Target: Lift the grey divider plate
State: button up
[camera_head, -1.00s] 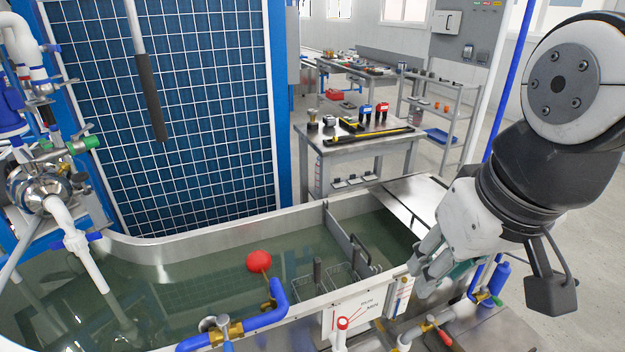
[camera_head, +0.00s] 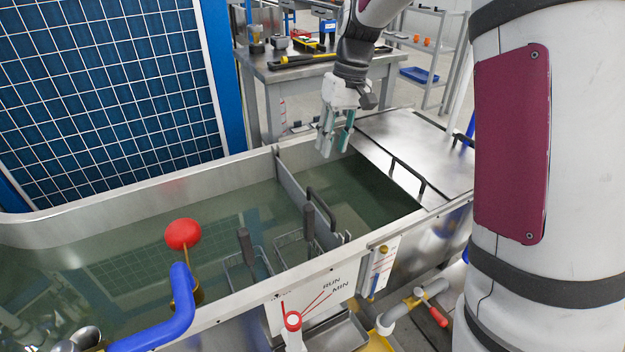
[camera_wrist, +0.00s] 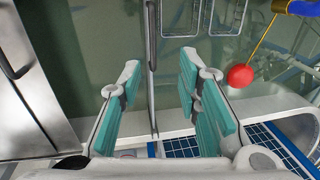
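The grey divider plate (camera_head: 291,183) stands upright across the water tank, with a dark loop handle (camera_head: 321,204) on its top edge near the front. In the wrist view the plate (camera_wrist: 152,75) shows nearly edge-on, as a thin strip between my fingers in the picture; its handle is not clearly visible there. My gripper (camera_head: 334,152) hangs fingers down near the tank's far wall, right of the plate's far end and apart from the handle. In the wrist view my gripper (camera_wrist: 160,64) is open, with nothing between its teal finger pads.
Right of the plate lies a metal cover (camera_head: 420,150) with a dark handle. Wire baskets (camera_head: 248,268) with upright dark grips hang left of the plate. A red float ball (camera_head: 183,234) and a blue pipe (camera_head: 182,310) are at front left. A workbench (camera_head: 300,68) stands behind.

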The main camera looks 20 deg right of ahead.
jog(key=f+b, duration=0.2)
jog(key=f, duration=0.3)
jog(key=w+a+f+b, duration=0.1)
jog(key=f, duration=0.5)
jog(key=f+b, duration=0.2)
jog(key=f, duration=0.3)
jog(key=shift+w+a+f+b, duration=0.2)
jog(key=shift+w+a+b, duration=0.1)
jog(key=shift+w+a, duration=0.1)
grip_shut()
